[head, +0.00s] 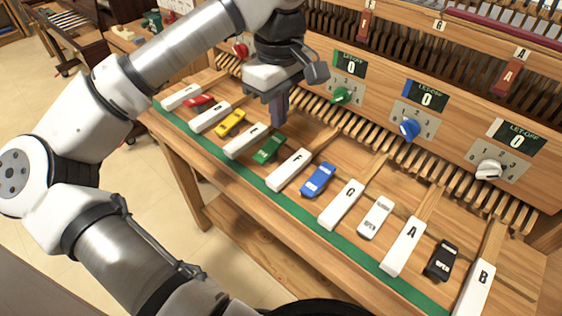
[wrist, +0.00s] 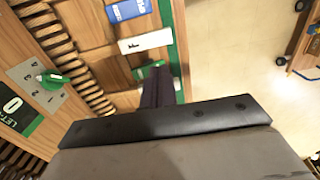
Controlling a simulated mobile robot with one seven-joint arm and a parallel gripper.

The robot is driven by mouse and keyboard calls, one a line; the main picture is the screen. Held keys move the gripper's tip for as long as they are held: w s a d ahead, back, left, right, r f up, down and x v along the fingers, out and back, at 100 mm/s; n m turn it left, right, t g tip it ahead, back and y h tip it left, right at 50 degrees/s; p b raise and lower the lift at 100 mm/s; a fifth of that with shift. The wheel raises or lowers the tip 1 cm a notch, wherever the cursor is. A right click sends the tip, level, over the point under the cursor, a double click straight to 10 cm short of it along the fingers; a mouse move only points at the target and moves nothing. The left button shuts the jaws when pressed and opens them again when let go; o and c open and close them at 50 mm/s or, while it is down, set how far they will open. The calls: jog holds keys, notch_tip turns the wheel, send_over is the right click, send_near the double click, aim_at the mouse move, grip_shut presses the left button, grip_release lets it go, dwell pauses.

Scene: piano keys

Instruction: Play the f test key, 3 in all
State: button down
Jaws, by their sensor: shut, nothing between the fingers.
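The F test key (head: 289,169) is a white bar with a black letter F on a wooden lever, between the green and blue blocks. In the wrist view the F key (wrist: 146,41) lies just beyond my fingertips, uncovered. In the wrist view my gripper (wrist: 157,76) covers part of the green block (wrist: 175,85). I see no clear contact with the F key.
The E key (head: 245,141) and G key (head: 341,204) flank F, with a blue block (head: 318,179) between F and G. Behind stands a panel with green (head: 341,95), blue (head: 409,129) and white (head: 488,170) knobs; three displays read 0. A green strip (head: 290,207) edges the bench.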

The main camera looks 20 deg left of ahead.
aim_at(280, 175)
jog(key=shift+f, duration=0.15)
notch_tip(280, 175, down, 14)
jog(key=p, duration=0.3)
jog(key=shift+d, duration=0.1)
jog(key=f+b, duration=0.1)
jog(key=b, duration=0.2)
jog(key=shift+s+f+t, duration=0.1)
jog(key=shift+f+t, duration=0.05)
jog(key=shift+t, duration=0.15)
jog(key=shift+r, duration=1.05)
jog(key=shift+r+p, duration=0.1)
jog(key=shift+p, duration=0.2)
